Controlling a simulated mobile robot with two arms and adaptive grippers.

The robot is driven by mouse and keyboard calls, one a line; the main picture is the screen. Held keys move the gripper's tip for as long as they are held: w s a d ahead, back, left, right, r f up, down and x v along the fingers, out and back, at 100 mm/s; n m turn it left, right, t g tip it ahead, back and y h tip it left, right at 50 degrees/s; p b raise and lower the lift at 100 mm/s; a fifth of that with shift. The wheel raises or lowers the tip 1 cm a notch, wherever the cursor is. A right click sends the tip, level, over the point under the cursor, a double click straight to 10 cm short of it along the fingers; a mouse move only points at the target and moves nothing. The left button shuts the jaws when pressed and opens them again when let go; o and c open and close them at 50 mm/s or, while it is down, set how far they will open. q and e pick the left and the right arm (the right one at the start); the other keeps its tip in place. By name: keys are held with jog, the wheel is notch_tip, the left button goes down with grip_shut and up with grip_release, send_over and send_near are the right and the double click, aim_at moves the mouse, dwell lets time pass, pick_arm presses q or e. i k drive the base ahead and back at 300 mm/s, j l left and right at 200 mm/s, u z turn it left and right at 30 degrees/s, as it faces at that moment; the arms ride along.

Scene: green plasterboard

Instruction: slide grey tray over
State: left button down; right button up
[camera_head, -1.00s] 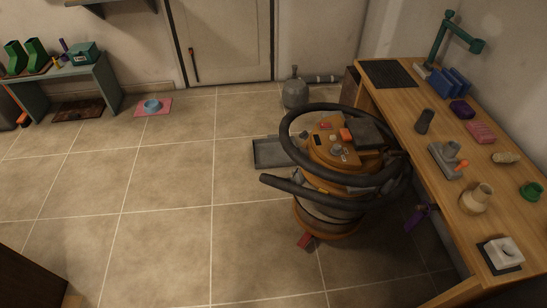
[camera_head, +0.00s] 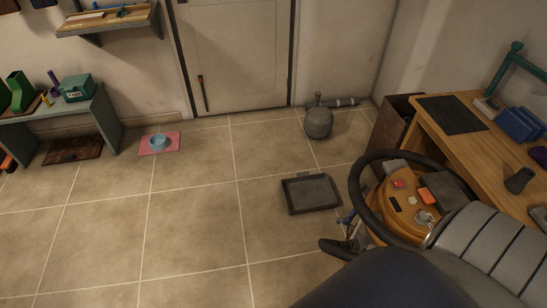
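The grey tray (camera_head: 312,209) is a shallow rectangular tray with a raised rim. The tray is fully visible and looks empty. Neither gripper can be made out. A large dark blue shape and a grey ribbed shape fill the lower right, close to the camera, and hide the lower part of the vacuum.
A grey round canister (camera_head: 318,123) stands behind the tray near the wall. A pink mat (camera_head: 174,148) with a blue bowl (camera_head: 158,142) lies to the left. The wooden workbench (camera_head: 473,149) stands at right. Floor left of the tray is clear.

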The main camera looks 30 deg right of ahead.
aim_at(304, 193)
jog(key=i+z, duration=0.2)
jog(key=i, duration=0.3)
jog(key=i+j+z, duration=0.2)
jog(key=i, duration=0.3)
jog(key=i+j+z, duration=0.2)
jog(key=i, duration=0.3)
jog(key=i+z, duration=0.2)
jog(key=z, duration=0.25)
jog(key=i+j+z, duration=0.1)
jog(key=z, duration=0.35)
jog(key=i+j+z, duration=0.2)
jog(key=z, duration=0.3)
jog(key=i+j+z, duration=0.2)
jog(key=z, duration=0.25)
